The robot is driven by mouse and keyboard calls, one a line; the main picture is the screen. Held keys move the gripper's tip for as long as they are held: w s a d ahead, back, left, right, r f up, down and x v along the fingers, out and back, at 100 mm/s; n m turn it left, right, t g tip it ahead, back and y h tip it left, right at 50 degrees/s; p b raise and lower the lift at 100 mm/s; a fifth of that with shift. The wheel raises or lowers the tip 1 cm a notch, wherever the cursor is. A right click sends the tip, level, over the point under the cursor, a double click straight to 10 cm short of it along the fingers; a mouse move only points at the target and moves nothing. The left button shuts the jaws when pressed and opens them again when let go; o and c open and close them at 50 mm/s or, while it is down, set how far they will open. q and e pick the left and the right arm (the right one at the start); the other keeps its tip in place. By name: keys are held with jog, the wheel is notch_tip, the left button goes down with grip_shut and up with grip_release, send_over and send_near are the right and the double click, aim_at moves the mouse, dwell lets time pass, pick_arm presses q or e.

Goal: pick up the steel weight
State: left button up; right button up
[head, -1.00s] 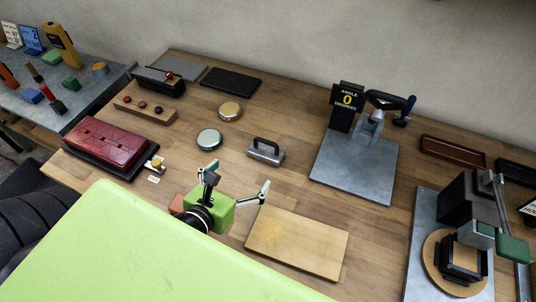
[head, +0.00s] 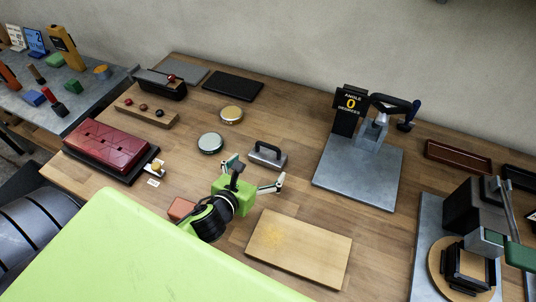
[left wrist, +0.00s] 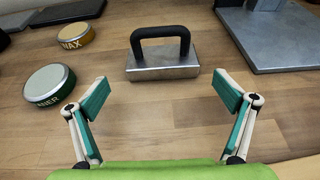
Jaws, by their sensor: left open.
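The steel weight (head: 267,156) is a grey metal block with a black arched handle, resting upright on the wooden table. In the left wrist view the weight (left wrist: 163,66) lies straight ahead, beyond and between my fingertips. My left gripper (head: 254,176) is open and empty, just on the near side of the weight, its fingers spread with green pads. In the left wrist view, the open left gripper (left wrist: 161,97) has not reached the handle, and bare wood shows between its fingers. My right gripper is not seen.
Two round tins, silver (head: 210,143) and yellow (head: 231,114), stand left of the weight. A grey plate with an angle fixture (head: 357,170) is to the right. A wooden board (head: 299,248) lies in front. A red case (head: 108,146) sits at left.

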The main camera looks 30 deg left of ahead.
aim_at(268, 155)
pick_arm(q)
jog(key=w, duration=0.2)
jog(key=w+p, duration=0.1)
jog(key=w, duration=0.1)
jog(key=shift+d+f, duration=0.1)
jog(key=shift+f, duration=0.15)
jog(key=shift+w+f, duration=0.25)
jog(key=shift+w, duration=0.15)
jog(key=shift+s, duration=0.1)
jog(key=c, duration=1.7)
jog(key=shift+w+r, duration=0.2)
jog(key=shift+r, duration=0.1)
jog(key=c, duration=0.5)
